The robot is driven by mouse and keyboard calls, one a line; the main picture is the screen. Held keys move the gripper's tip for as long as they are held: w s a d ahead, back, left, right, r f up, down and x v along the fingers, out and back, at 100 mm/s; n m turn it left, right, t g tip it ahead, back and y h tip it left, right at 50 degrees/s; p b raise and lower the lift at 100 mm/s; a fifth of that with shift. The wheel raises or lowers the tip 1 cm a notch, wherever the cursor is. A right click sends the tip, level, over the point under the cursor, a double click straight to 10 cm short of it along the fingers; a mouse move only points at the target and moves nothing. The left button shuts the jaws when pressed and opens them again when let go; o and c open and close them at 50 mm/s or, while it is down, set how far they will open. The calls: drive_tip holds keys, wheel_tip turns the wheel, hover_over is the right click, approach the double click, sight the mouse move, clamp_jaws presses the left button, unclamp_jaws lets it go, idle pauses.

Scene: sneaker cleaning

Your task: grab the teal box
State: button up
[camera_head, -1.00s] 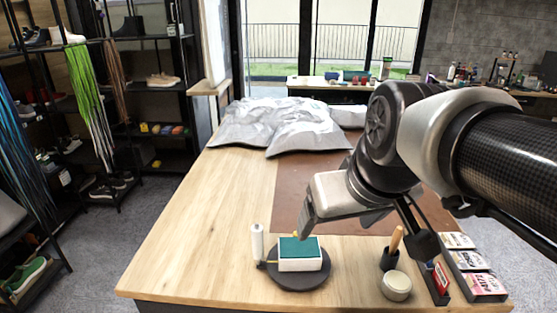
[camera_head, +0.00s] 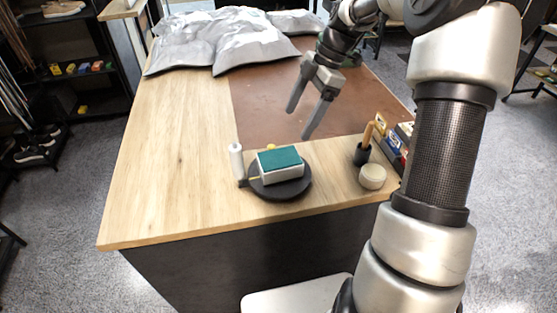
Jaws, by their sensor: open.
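The teal box (camera_head: 279,160), with a teal top and white sides, sits on a round dark stand (camera_head: 292,191) near the front of the wooden table. My gripper (camera_head: 297,121) is open and empty. Its two dark fingers point down and to the left, above and behind the box, over the brown mat. The fingers appear apart from the box.
A white cylinder (camera_head: 236,161) stands at the left edge of the stand. A dark holder with a wooden-handled tool (camera_head: 362,150) and a pale round jar (camera_head: 372,177) stand to the right. Grey crumpled bags (camera_head: 220,40) lie at the back. The table's left side (camera_head: 170,150) is clear.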

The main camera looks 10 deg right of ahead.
approach(280, 158)
drive_tip(key=x, duration=0.5)
drive_tip(key=shift+w+a+f, duration=0.1)
drive_tip(key=shift+w+a, duration=0.1)
drive_tip(key=p+x, duration=0.1)
drive_tip(key=x, duration=0.3)
drive_tip(key=shift+s+f, duration=0.15)
drive_tip(key=shift+s, duration=0.05)
drive_tip(key=shift+a+f, duration=0.1)
drive_tip(key=shift+f, duration=0.3)
drive_tip(key=shift+f+b, duration=0.25)
drive_tip(key=shift+b, duration=0.15)
drive_tip(key=c, duration=1.3)
